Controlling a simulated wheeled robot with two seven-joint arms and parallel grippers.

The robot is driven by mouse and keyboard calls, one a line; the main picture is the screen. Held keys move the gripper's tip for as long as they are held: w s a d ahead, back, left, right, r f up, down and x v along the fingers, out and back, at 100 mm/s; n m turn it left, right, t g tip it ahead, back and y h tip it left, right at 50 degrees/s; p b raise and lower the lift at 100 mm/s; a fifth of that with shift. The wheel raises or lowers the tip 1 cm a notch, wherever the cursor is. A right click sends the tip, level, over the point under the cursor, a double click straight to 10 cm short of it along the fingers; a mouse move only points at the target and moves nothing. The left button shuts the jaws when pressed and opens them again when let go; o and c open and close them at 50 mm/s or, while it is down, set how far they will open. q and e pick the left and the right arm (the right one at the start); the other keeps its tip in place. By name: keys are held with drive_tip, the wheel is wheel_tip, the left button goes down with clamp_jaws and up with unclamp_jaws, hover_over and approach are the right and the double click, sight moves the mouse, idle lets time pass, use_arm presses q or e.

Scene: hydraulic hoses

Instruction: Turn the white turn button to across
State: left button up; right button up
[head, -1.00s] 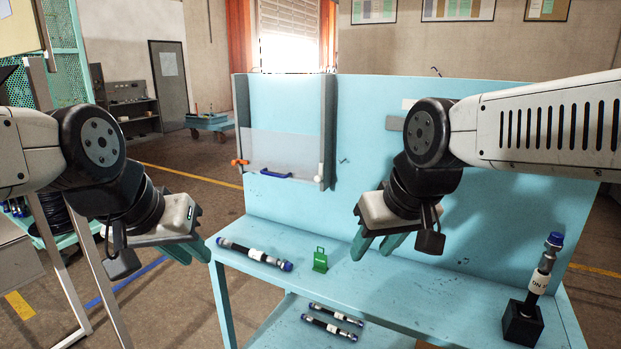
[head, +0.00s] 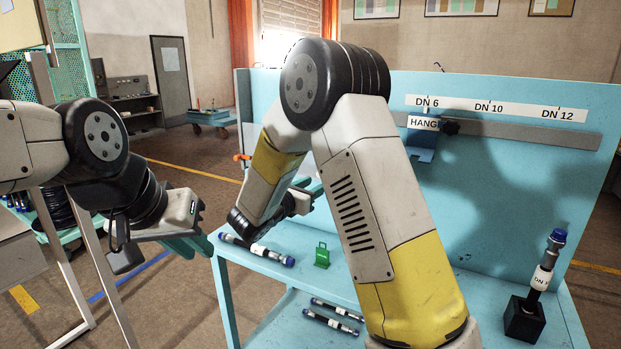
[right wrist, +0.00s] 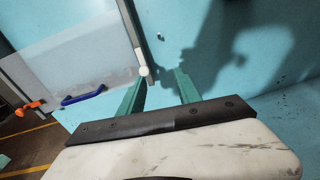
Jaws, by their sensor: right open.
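The white turn button (right wrist: 143,71) shows in the right wrist view as a small white knob at the edge of the grey frame around a clear panel (right wrist: 85,75). I cannot tell which way it is turned. In the head view my right arm hides it. My right gripper (right wrist: 160,82) is open and empty, its left fingertip close to the button; I cannot tell whether they touch. In the head view the right gripper (head: 312,188) is partly hidden behind its own arm. My left gripper (head: 205,243) hangs left of the bench, away from the button.
An orange button (right wrist: 28,108) and a blue handle (right wrist: 83,95) are by the panel. On the bench (head: 470,290) lie a hose (head: 257,250) and a green tag-like piece (head: 322,256). A hose stands in a black block (head: 524,319). A DN-labelled rail (head: 510,133) crosses the back board.

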drive_tip(key=shift+n+t+y, duration=0.5)
drive_tip(key=shift+n+t, duration=0.1)
drive_tip(key=shift+n, duration=0.2)
drive_tip(key=w, duration=0.2)
drive_tip(key=w+d, duration=0.1)
drive_tip(key=w, duration=0.4)
drive_tip(key=shift+w+d+f, duration=0.3)
drive_tip(key=shift+w, duration=0.05)
clamp_jaws()
